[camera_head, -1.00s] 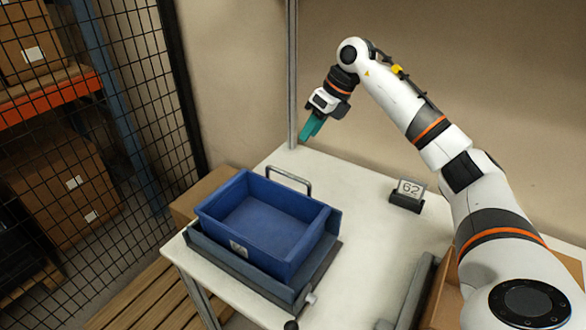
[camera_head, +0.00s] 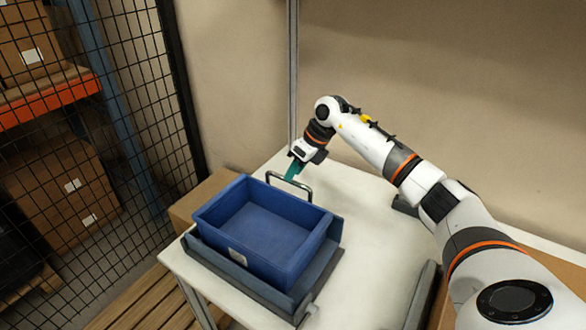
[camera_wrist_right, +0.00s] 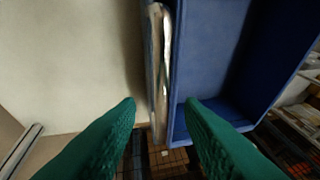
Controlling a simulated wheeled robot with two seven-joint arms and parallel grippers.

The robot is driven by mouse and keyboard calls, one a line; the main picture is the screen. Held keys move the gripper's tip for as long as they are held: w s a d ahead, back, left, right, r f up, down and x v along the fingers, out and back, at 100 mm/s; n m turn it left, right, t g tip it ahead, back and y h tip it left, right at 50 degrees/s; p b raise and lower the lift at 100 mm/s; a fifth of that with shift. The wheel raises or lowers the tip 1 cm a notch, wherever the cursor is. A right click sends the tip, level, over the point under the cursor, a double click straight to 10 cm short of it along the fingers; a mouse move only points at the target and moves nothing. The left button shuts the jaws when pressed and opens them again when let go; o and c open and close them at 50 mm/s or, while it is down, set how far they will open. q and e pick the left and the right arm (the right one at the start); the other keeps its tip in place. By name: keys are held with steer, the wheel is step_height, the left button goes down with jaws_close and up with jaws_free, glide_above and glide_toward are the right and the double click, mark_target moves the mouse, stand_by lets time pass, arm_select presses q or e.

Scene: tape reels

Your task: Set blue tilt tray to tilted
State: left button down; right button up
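The blue tilt tray (camera_head: 262,235) sits in its grey cradle on the white table, looking level or nearly so. Its metal bar handle (camera_head: 290,181) rises at the tray's back side. My right gripper (camera_head: 293,172) has teal fingers and is at this handle, above the table. In the right wrist view the fingers (camera_wrist_right: 160,112) are spread apart, with the handle (camera_wrist_right: 158,70) running between them and the blue tray wall (camera_wrist_right: 210,60) just to the right. I cannot tell whether a finger touches the bar. My left gripper is not in view.
The white table (camera_head: 375,240) has clear room right of the tray. A dark sign holder (camera_head: 405,205) is partly hidden by my right arm. A black mesh fence (camera_head: 135,100) stands at left, and cardboard boxes (camera_head: 65,190) are behind it.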

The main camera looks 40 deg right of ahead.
steer(key=shift+x, duration=0.85)
steer(key=shift+a, duration=0.1)
steer(key=shift+c, duration=0.3)
jaws_close()
